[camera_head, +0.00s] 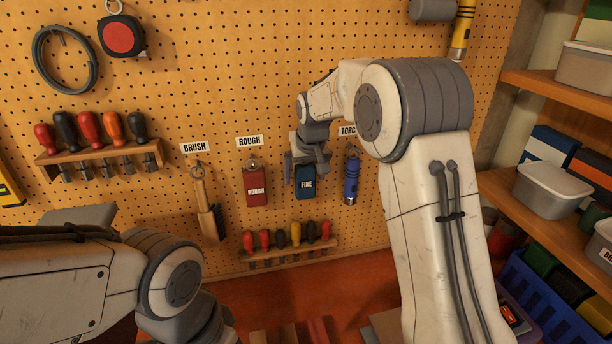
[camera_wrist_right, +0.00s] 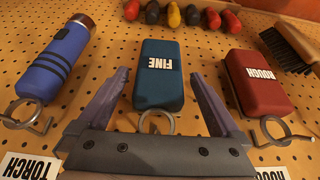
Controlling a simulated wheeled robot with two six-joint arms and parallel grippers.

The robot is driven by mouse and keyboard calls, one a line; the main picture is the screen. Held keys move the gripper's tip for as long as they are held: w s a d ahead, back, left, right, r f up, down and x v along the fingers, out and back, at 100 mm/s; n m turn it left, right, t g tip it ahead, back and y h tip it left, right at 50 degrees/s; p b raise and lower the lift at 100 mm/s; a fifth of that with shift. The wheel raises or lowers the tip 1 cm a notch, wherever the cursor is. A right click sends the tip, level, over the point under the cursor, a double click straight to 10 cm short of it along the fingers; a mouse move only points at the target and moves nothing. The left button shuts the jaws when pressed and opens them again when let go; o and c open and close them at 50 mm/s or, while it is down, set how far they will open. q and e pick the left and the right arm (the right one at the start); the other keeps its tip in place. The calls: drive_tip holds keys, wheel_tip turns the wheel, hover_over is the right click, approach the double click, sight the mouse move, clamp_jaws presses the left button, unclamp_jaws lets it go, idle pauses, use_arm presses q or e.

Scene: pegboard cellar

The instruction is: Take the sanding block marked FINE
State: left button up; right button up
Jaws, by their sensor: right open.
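The blue sanding block marked FINE (camera_head: 306,185) hangs on the pegboard between the ROUGH block and the torch. In the right wrist view the FINE block (camera_wrist_right: 160,88) shows upside down, with its metal hanging ring at its near end. My right gripper (camera_head: 306,163) is open at the upper part of the block. In the right wrist view its two fingers appear on either side of the block, with small gaps; I cannot tell how deep they reach. The block's own label above is hidden behind my right arm. My left arm shows at lower left, but its gripper is out of view.
The red ROUGH block (camera_head: 256,187) hangs close on the left, and a blue torch (camera_head: 351,181) on the right. A brush (camera_head: 206,207) hangs further left. A rack of screwdrivers (camera_head: 288,247) is below. Shelves with grey boxes (camera_head: 548,190) stand at right.

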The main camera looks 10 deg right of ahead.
drive_tip(key=shift+d, duration=0.1)
drive_tip(key=c, duration=1.5)
drive_tip(key=shift+r+b, duration=0.55)
drive_tip(key=shift+b, duration=0.15)
drive_tip(key=shift+s+r+b, duration=0.2)
drive_tip(key=shift+s+b, duration=4.75)
drive_tip(key=shift+s, duration=4.1)
drive_tip(key=o, duration=0.5)
clamp_jaws()
